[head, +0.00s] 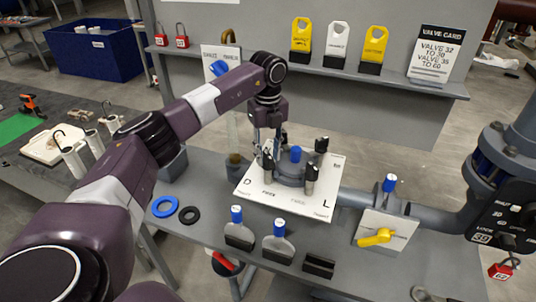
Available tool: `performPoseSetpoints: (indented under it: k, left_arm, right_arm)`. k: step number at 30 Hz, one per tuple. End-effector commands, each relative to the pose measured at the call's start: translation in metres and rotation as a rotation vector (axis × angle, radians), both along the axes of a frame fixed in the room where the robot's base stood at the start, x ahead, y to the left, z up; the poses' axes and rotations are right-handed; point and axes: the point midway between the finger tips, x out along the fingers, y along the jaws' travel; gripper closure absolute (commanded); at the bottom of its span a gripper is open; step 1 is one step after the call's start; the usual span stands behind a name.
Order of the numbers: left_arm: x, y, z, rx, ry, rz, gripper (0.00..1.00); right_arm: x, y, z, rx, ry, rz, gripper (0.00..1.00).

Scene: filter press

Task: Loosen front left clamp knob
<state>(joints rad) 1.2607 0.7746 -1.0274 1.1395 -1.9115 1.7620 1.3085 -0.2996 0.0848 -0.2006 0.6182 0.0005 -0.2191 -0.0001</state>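The filter housing (291,174) is a round grey body with a blue-capped top (295,154), standing on a white lettered plate (322,207). Upright dark clamp knobs with silver parts stand around its rim. The front left clamp knob (268,161) is partly hidden by my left gripper (266,146). The front right knob (311,180) and back right knob (321,146) stand clear. My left gripper points down at the front left knob, its fingers around or beside the knob's top. Whether they grip it is too small to tell. My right gripper is out of view.
Blue-capped tools (278,244), a blue ring (164,207) and a black ring (189,215) are at the bench's front. A yellow-handled valve (374,237) stands right. A shelf (310,72) with yellow and white tags runs behind. A pipe (430,215) bounds the right.

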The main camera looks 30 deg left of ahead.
Motion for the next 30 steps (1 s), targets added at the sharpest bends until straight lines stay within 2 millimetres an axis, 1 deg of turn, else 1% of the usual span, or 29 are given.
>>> performPoseSetpoints:
  k: [5,12,16,21,30]
  left_arm:
    - [0.001,0.000,0.029,-0.001,-0.005,-0.001,0.70]
    - [0.001,0.000,0.081,0.000,-0.006,0.001,0.70]
    - [0.001,0.000,0.101,0.000,-0.004,0.002,0.70]
    - [0.001,0.000,0.115,0.000,-0.002,0.001,0.70]
    - [0.000,0.000,0.117,0.000,-0.002,0.001,0.70]
  right_arm:
    - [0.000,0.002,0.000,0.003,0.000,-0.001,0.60]
    - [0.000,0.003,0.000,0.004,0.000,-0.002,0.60]
    - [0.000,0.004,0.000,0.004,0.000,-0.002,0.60]
    - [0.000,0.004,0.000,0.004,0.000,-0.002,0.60]
    - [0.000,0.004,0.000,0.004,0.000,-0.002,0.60]
